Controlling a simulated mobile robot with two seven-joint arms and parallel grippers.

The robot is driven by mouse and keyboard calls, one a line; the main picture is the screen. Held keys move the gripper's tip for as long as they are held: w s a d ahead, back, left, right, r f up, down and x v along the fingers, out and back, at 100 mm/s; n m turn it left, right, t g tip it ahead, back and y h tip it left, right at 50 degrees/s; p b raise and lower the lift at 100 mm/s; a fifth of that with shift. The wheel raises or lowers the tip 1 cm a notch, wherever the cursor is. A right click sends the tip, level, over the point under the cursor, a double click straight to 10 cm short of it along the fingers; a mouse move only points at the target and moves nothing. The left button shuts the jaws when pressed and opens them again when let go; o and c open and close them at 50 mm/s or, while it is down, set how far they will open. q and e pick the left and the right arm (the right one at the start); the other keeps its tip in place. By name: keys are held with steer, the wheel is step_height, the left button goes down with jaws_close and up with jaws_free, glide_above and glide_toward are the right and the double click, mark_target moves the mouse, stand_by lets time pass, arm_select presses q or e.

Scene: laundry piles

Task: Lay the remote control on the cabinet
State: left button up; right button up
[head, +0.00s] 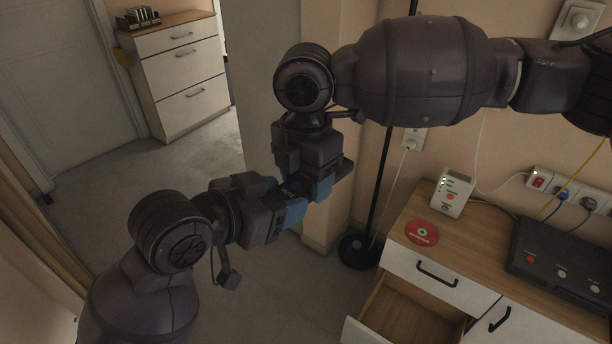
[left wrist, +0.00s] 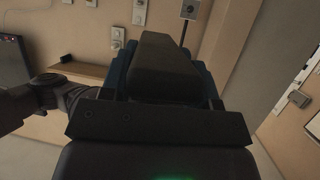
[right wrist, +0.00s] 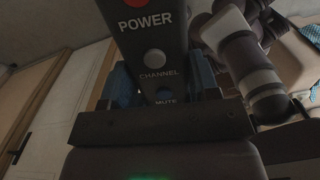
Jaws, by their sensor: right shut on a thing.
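The remote control (right wrist: 155,45) is dark, with a red button and the words POWER, CHANNEL and MUTE in the right wrist view. My right gripper (head: 318,186) points down and is shut on it. My left gripper (head: 285,203) meets it from the left; its fingers stand apart, with a dark slab (left wrist: 165,68), likely the remote's other side, between them. I cannot tell whether they touch it. In the head view the grippers mostly hide the remote. A white cabinet (head: 465,255) with a wooden top stands at right, its upper drawer open.
On the right cabinet are a white router (head: 452,192), a red disc (head: 422,233) and a black box (head: 565,258); bare wood lies between disc and box. A drawer unit (head: 182,75) stands at the back left. A lamp base (head: 358,251) stands on the floor.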

arm_select(q)
steer(key=o, duration=0.5)
steer(key=shift+s+d, duration=0.1)
steer(key=shift+s+a+f+n+t+y, duration=0.15)
steer(key=shift+s+a+f+n+y, duration=1.15)
steer(key=shift+s+a+f, duration=3)
steer(key=shift+s+a+f+n+t+y, duration=0.1)
steer(key=shift+s+a+f+n+y, duration=1.4)
steer(key=shift+f, duration=5.3)
steer(key=shift+s+a+f+n+t+y, duration=0.15)
steer(key=shift+s+a+f+n+y, duration=1)
steer(key=shift+a+f, duration=3.95)
